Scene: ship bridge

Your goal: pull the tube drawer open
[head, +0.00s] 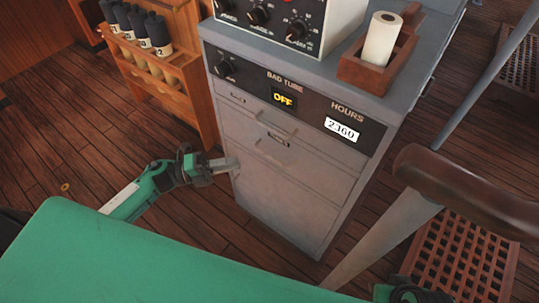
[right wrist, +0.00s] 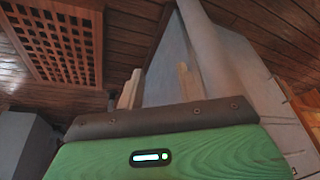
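A grey metal cabinet (head: 290,205) stands in the middle of the head view. Its front has a dark panel reading BAD TUBE, OFF and HOURS 2360. Below the panel are drawer fronts (head: 310,149) with bar handles (head: 276,126) and a small label holder; they look closed. I cannot read which one is the tube drawer. My left gripper (head: 232,164) is in front of the cabinet's left side, lower than the handles and left of them. Whether its fingers are apart is unclear. My right gripper (right wrist: 158,86) shows two separated fingers with nothing held between them.
A wooden rack (head: 158,65) with dark bottles stands left of the cabinet. A wooden box (head: 372,72) with a paper roll (head: 382,40) and an instrument box (head: 290,25) sit on top. A brown-topped rail (head: 468,190) stands at right. Open plank floor lies left.

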